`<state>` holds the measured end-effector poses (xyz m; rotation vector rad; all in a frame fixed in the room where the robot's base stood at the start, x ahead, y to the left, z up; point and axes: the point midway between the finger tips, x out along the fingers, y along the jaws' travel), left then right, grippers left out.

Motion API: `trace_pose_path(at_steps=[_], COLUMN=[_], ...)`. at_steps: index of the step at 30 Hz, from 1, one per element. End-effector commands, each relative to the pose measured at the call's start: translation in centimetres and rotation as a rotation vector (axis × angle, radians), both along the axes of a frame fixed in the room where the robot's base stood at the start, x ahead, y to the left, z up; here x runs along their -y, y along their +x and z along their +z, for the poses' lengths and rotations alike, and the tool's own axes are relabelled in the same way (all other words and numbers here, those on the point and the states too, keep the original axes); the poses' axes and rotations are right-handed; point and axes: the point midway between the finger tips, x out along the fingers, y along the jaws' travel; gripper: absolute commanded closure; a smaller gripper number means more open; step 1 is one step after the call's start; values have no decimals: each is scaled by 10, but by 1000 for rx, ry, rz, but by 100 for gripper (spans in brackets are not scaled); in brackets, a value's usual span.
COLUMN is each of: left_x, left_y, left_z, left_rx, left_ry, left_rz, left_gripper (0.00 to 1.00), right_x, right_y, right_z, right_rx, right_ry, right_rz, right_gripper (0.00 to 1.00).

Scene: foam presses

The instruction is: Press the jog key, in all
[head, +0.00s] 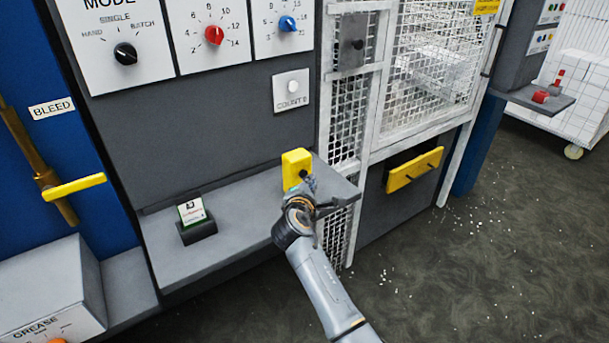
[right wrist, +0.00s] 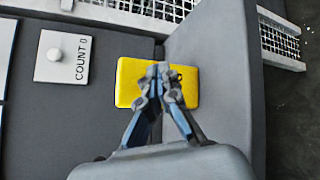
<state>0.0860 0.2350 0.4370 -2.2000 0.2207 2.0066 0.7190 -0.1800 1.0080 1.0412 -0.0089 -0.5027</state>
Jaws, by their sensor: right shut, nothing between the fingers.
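A yellow box (head: 296,168) stands on the grey ledge at the foot of the control panel; no label on it is readable. My right gripper (head: 306,187) is in front of it with fingers together and empty. In the right wrist view the closed fingertips (right wrist: 160,72) overlap the face of the yellow box (right wrist: 130,82), and a small dark spot shows beside them. I cannot tell whether the tips touch it. No key marked jog can be read. My left gripper is not in view.
A white round button on a count plate (head: 291,90) sits above. Mode and number dials (head: 213,36) are higher up. A small card stand (head: 197,225) is on the ledge (head: 240,222).

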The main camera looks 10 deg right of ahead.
Motion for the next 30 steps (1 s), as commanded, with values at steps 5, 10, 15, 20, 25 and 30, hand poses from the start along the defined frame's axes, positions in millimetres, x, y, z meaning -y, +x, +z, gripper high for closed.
trace_pose_path(at_steps=[5, 10, 15, 20, 25, 30], left_x=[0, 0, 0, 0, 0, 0], left_y=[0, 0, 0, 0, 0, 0], left_z=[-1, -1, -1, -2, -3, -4], left_rx=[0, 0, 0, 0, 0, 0], left_ry=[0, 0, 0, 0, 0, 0], left_rz=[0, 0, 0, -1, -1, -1], left_gripper=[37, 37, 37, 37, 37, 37], right_x=[-2, -2, -2, -3, -3, -4], right_y=[5, 5, 5, 7, 8, 11], right_z=[1, 1, 0, 0, 0, 0], right_rx=[1, 0, 0, 0, 0, 1], right_ry=[-1, 0, 0, 0, 0, 1], right_rz=[0, 0, 0, 0, 0, 0], right_gripper=[100, 100, 100, 100, 100, 100])
